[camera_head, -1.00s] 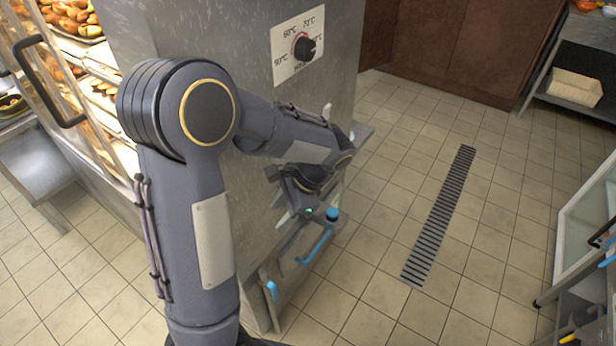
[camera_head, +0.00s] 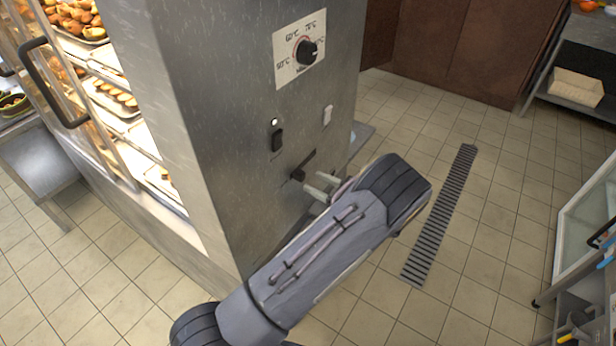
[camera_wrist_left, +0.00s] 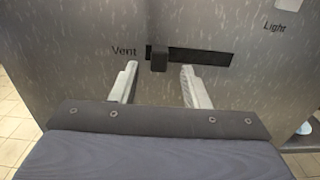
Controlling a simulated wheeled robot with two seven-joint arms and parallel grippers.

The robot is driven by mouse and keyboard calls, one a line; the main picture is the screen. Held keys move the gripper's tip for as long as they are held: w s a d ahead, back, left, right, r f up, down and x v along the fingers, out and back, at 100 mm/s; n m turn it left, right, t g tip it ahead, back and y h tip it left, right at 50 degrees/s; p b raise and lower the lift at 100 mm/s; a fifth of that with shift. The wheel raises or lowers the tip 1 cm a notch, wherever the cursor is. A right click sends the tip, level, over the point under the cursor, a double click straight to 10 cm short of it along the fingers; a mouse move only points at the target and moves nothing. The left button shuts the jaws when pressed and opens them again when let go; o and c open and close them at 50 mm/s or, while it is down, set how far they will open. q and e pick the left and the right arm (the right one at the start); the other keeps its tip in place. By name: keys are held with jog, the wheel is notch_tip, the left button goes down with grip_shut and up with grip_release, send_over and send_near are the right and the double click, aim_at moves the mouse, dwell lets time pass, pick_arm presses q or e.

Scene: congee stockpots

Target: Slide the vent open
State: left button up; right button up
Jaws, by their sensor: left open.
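The vent slider is a small black knob (camera_wrist_left: 158,58) at the left end of a dark horizontal slot (camera_wrist_left: 200,57), beside the printed word "Vent" in the left wrist view. In the head view the vent knob (camera_head: 298,174) sits low on the steel cabinet's side panel. My left gripper (camera_wrist_left: 160,82) is open, its two pale fingers pointing at the panel, one on each side of the knob and lower in the picture. It also shows in the head view (camera_head: 320,187), close to the vent. I cannot tell whether a finger touches the panel. My right gripper is out of view.
A temperature dial (camera_head: 306,51) is higher on the panel. A black switch (camera_head: 277,139) and a light switch (camera_head: 327,115) are above the vent. Lit food shelves (camera_head: 120,95) are at left. Tiled floor with a drain grate (camera_head: 440,215) is clear to the right.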

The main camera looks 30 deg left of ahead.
aim_at(304, 177)
pick_arm(q)
jog(key=shift+w+a+p, duration=0.1)
jog(key=shift+a+p, duration=0.2)
jog(key=shift+a, duration=1.55)
grip_shut()
